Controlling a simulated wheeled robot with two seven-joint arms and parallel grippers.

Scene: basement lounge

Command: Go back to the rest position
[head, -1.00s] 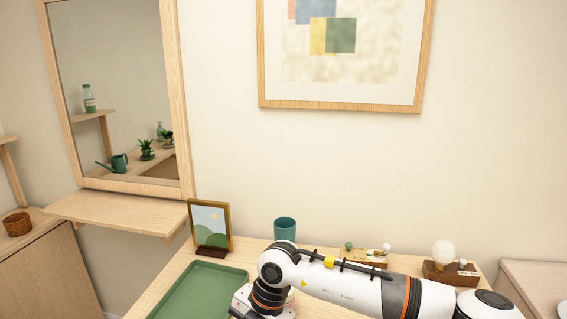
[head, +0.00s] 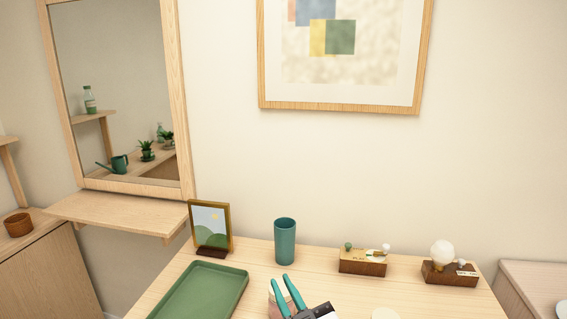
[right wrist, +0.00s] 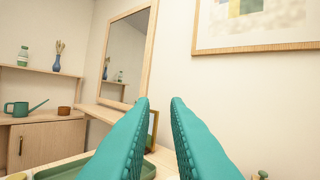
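My right gripper (head: 279,280) shows at the bottom middle of the head view, above the wooden table (head: 330,285). Its two teal fingers are apart, with nothing between them. In the right wrist view the same fingers (right wrist: 160,100) point up and ahead, with a clear gap showing the wall and mirror frame. A pinkish round item (head: 274,306) is partly hidden by the fingers; I cannot tell what it is. My left gripper is in neither view.
On the table are a green tray (head: 201,296), a small framed picture (head: 210,228), a teal cup (head: 285,242), and two wooden blocks with small ornaments (head: 362,267) (head: 450,275). A shelf (head: 130,213) juts out below the mirror (head: 115,90). Space above the table is clear.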

